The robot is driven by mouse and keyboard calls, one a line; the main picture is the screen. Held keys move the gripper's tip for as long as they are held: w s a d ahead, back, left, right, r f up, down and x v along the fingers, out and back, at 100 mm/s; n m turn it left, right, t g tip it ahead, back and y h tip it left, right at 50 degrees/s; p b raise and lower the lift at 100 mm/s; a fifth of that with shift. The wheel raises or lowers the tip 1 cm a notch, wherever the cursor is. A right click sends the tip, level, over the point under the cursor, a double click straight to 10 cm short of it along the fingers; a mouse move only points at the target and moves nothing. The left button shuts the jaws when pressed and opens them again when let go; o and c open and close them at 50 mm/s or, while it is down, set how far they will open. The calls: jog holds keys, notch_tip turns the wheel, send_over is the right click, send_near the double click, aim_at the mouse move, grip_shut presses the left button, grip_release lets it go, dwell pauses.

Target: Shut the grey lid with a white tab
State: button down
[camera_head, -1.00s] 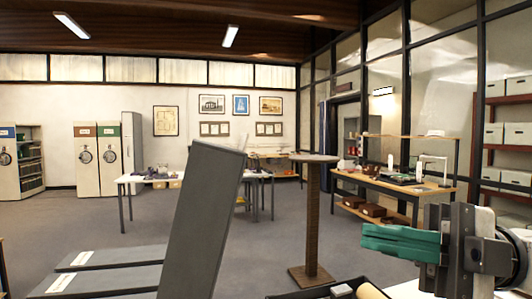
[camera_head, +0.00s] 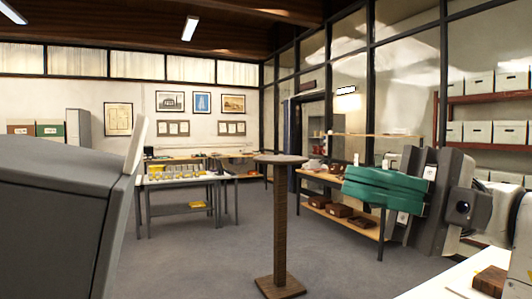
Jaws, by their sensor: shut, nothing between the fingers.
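The grey lid (camera_head: 55,210) fills the lower left of the head view, very close to the camera and cut off by the frame edge. Its right edge stands steep and leans a little. A white tab (camera_head: 136,146) sticks up from its upper right corner. The box under it and its hinge are out of frame. My gripper (camera_head: 352,188), with green fingers, is at the right, pointing left. The fingers are together and empty. A wide gap separates them from the lid in the picture.
A round-topped brown pedestal (camera_head: 280,215) stands between the lid and my gripper in the picture, farther back. A pale surface with a brown block (camera_head: 490,281) is at the lower right. Tables (camera_head: 180,180) stand behind. Grey floor is open between.

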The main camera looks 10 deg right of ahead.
aim_at(145, 131)
jog(key=p+x, duration=0.5)
jog(key=x, duration=0.7)
jog(key=shift+s+a+r, duration=0.1)
jog(key=shift+a+r, duration=0.1)
jog(key=shift+a, duration=0.1)
jog(key=shift+s+a, duration=0.15)
jog(key=shift+a, duration=0.35)
